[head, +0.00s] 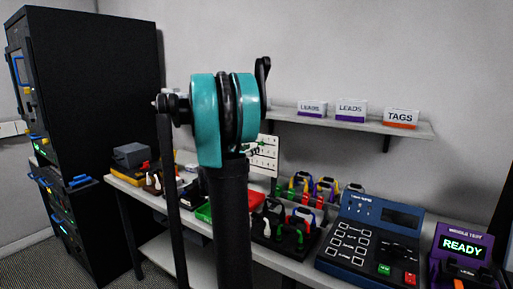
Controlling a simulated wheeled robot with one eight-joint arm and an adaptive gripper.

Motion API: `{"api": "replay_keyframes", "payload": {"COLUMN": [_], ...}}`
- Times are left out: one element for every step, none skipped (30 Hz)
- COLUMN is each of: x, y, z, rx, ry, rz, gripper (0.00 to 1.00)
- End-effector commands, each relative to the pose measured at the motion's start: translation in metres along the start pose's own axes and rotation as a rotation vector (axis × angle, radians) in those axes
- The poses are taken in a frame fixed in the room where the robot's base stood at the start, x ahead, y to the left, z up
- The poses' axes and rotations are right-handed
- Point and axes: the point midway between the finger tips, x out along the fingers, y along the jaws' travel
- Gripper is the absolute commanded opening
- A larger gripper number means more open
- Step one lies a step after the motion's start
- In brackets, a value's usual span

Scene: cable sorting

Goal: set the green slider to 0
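I cannot pick out a green slider for certain in the head view. A blue console (345,208) stands on the bench at the right, with a dark screen, several white-outlined keys, a small green block (384,269) and a red block (410,279) near its front edge. My teal and black arm rises in the middle of the view and hides part of the bench. My gripper is not visible.
A purple box (449,240) reading READY stands right of the console. Racks of colored cables (284,231) sit left of the console. A wall shelf (290,116) holds boxes labelled LEADS and TAGS. A tall black cabinet (95,90) stands at left.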

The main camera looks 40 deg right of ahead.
Motion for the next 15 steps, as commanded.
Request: {"api": "replay_keyframes", "payload": {"x": [0.010, 0.015, 0.021, 0.024, 0.028, 0.033, 0.036, 0.038, 0.040, 0.042, 0.043, 0.044, 0.045, 0.045, 0.045], "y": [-0.001, -0.001, -0.001, 0.000, 0.000, 0.000, 0.000, 0.000, 0.000, 0.000, 0.000, 0.000, 0.000, 0.000, 0.000], "z": [0.000, 0.000, 0.000, 0.000, 0.000, 0.000, 0.000, 0.000, 0.000, 0.000, 0.000, 0.000, 0.000, 0.000, 0.000], "rx": [0.000, 0.000, 0.000, 0.000, 0.000, 0.000, 0.000, 0.000, 0.000, 0.000, 0.000, 0.000, 0.000, 0.000, 0.000], "ry": [0.000, 0.000, 0.000, 0.000, 0.000, 0.000, 0.000, 0.000, 0.000, 0.000, 0.000, 0.000, 0.000, 0.000, 0.000], "rz": [-0.002, -0.003, -0.002, -0.001, -0.001, -0.002, -0.002, -0.001, -0.001, 0.000, 0.001, 0.001, 0.001, 0.001, 0.001], "gripper": [0.38, 0.38, 0.38, 0.38, 0.38, 0.38, 0.38, 0.38, 0.38, 0.38, 0.38, 0.38, 0.38, 0.38, 0.38]}}
